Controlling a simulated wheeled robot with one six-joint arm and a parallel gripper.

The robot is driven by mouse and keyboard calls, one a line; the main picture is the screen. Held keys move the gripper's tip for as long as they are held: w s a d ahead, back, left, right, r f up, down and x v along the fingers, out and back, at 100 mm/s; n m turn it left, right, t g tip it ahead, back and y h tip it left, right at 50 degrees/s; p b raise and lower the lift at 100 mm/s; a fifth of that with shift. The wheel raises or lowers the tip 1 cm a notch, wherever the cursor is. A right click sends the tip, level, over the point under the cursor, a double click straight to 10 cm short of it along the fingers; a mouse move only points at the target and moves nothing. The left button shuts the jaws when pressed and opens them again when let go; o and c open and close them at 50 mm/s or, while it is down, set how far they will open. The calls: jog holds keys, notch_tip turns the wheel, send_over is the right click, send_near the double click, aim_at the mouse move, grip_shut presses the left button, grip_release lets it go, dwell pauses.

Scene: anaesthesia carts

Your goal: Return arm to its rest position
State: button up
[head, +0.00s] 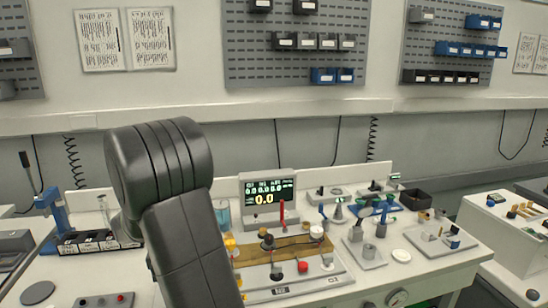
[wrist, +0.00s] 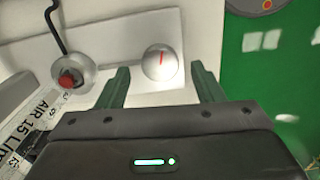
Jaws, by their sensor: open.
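My gripper (wrist: 160,72) shows in the wrist view with two dark green fingers spread apart. A round silver knob (wrist: 159,57) with a red line lies in the picture between the fingertips. I see no contact between it and the fingers, and I cannot tell the distance. In the head view my dark grey arm rises at left of centre in front of the workbench (head: 436,278). My gripper is not visible in that view.
A silver fitting (wrist: 85,80) with a red centre and a black bent rod sits left of the fingers. A label (wrist: 35,120) reads "AIR 15 L/min". The bench holds a lit display (head: 268,192), a wooden-topped panel (head: 255,257), small fittings and a dark box (head: 416,199).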

notch_tip(320, 180, down, 2)
jog(key=shift+f, duration=0.1)
jog(key=shift+m, duration=0.4)
jog(key=m, duration=0.8)
jog(key=shift+m, duration=0.3)
jog(key=m, duration=0.5)
jog(key=shift+r+m, duration=0.2)
jog(key=shift+m, duration=0.2)
jog(key=shift+r, duration=0.8)
jog(key=shift+d, duration=0.2)
